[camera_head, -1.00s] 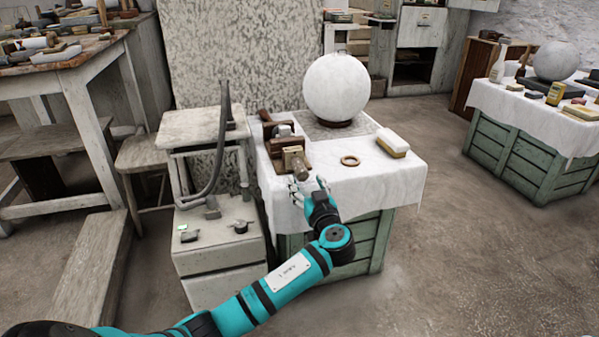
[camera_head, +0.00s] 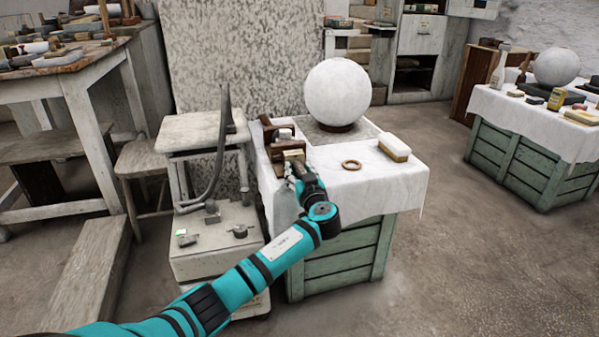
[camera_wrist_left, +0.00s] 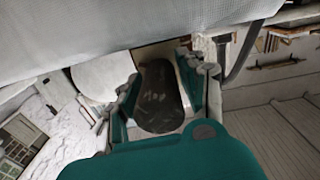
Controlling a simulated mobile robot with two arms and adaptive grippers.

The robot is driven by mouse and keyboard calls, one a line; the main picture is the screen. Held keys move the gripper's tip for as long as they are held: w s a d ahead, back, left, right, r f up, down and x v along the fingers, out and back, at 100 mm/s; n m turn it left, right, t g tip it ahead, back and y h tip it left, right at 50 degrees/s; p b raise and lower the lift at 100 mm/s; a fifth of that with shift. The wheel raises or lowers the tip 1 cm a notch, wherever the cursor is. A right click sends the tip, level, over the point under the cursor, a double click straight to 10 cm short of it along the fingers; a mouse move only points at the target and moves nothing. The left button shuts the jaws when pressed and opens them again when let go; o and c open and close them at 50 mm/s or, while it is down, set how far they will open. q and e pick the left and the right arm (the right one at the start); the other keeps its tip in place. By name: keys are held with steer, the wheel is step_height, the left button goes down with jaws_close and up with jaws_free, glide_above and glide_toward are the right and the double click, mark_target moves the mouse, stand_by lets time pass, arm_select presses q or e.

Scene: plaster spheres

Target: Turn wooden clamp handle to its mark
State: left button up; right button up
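The wooden clamp (camera_head: 272,133) stands at the left end of the cloth-covered crate table. Its lighter wooden handle end (camera_head: 293,155) faces me, partly hidden by my left gripper (camera_head: 290,172). In the left wrist view a dark, rounded piece (camera_wrist_left: 158,98), which looks like the handle's end, lies between the fingers of my left gripper (camera_wrist_left: 160,85). The fingers are spread on both sides of it with narrow gaps; firm contact does not show. I cannot make out the mark. My right gripper is not in view.
A white plaster sphere (camera_head: 337,91) rests on a ring behind the clamp. A wooden ring (camera_head: 351,165) and a brush (camera_head: 394,148) lie to the right on the white cloth (camera_head: 385,182). A pale stand (camera_head: 203,130) with a curved dark hose is close on the left.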

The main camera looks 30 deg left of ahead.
arm_select(q)
jaws_close()
steer(key=shift+m, duration=0.5)
